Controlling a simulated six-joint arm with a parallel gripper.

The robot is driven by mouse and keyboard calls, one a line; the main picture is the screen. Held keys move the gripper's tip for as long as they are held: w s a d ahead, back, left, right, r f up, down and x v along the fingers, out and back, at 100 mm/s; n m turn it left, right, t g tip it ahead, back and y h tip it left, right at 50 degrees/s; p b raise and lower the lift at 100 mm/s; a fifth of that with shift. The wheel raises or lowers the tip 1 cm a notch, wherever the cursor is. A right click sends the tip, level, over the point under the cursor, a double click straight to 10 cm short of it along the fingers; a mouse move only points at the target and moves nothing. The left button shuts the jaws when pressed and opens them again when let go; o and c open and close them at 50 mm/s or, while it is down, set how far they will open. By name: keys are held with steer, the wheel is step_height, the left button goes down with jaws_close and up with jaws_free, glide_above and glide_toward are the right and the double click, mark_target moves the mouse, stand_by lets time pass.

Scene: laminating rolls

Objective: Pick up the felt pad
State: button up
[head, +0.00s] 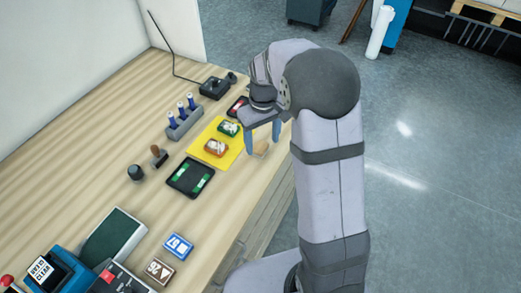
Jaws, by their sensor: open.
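My gripper (262,143) points down near the table's right edge. Its two blue fingers are open. A small tan, rounded piece (261,149) shows low between the fingertips; it may be the felt pad, but it is partly hidden and too small to be sure. I cannot tell whether the fingers touch it.
Left of my gripper, a yellow mat (229,156) bears a green and an orange item. A black tray with green strips (190,178), a stamp (158,155) and a rack of blue-capped bottles (184,122) stand nearby. A dark green board (113,237) lies nearer the front.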

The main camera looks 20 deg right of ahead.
mark_target(261, 146)
steer(key=shift+n+t, duration=0.3)
steer(key=shift+n, duration=0.6)
steer(key=w+r, duration=0.2)
steer(key=r, duration=0.1)
steer(key=shift+w, duration=0.4)
steer(key=shift+s+r+n, duration=0.45)
steer(key=shift+n, duration=0.65)
steer(key=shift+s+n+g, duration=0.25)
steer(key=shift+n+g, duration=0.15)
steer(key=shift+n, duration=0.5)
steer(key=shift+f, duration=0.15)
steer(key=shift+w+f+p, duration=0.2)
steer(key=shift+f+p, duration=0.65)
steer(key=shift+f, duration=0.95)
steer(key=shift+w+f+p, duration=0.15)
steer(key=shift+f+p, duration=0.65)
steer(key=shift+f, duration=0.95)
steer(key=c, duration=1.2)
